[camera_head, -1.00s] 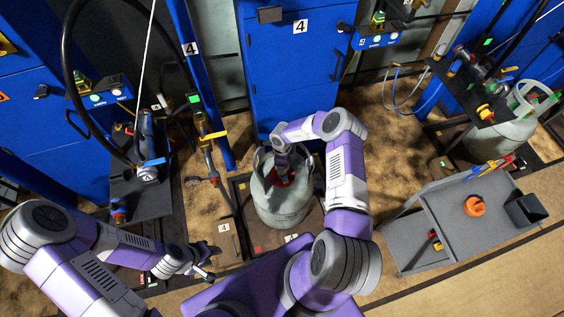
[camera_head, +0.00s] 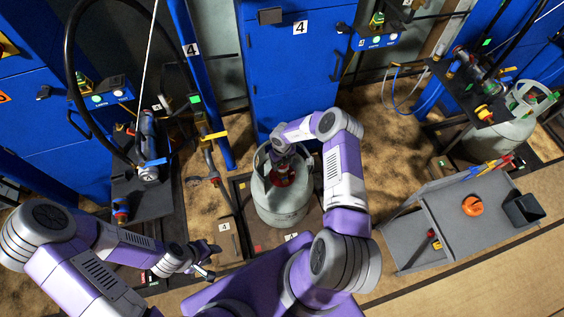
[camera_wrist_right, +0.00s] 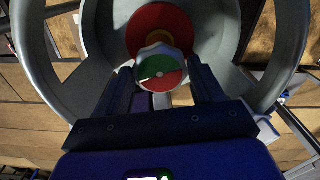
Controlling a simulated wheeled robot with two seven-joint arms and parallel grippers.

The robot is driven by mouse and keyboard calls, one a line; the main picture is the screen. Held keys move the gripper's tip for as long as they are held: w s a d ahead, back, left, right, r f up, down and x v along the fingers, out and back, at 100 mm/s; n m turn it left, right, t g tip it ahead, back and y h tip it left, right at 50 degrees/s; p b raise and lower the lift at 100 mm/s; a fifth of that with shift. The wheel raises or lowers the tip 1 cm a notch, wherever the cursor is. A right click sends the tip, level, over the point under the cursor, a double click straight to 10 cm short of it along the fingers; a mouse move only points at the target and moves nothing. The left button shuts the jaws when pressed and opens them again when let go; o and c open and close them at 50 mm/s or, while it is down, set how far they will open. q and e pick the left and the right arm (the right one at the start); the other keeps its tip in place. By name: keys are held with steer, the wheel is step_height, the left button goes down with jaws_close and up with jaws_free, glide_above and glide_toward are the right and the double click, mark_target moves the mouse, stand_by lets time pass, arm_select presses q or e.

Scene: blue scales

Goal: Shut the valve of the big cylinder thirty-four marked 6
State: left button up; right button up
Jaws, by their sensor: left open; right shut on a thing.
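A big grey-green gas cylinder (camera_head: 283,213) stands upright at the floor spot marked 4, in front of the blue cabinet. Its collar also shows around my gripper in the right wrist view (camera_wrist_right: 287,55). My right gripper (camera_head: 281,172) reaches down inside the collar. In the right wrist view my right gripper (camera_wrist_right: 160,88) is shut on the valve knob (camera_wrist_right: 160,68), which has a green and red top. A red disc (camera_wrist_right: 158,22) lies beyond the knob. No 6 is readable on this cylinder. My left gripper (camera_head: 210,262) is open and empty, left of the cylinder.
A grey cart (camera_head: 455,225) with an orange object (camera_head: 473,206) and a dark box (camera_head: 523,209) stands at right. Another cylinder (camera_head: 500,135) is at far right. Blue cabinets (camera_head: 297,70) line the back. A dark shelf (camera_head: 140,195) with a pump-like device is at left.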

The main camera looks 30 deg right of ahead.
mark_target(282, 165)
steer(key=shift+m, duration=2)
steer(key=o, duration=1)
steer(key=shift+o, duration=0.2)
step_height(282, 165, up, 8)
steer(key=shift+f+p, duration=0.2)
steer(key=shift+p, duration=0.95)
steer(key=shift+s, duration=0.1)
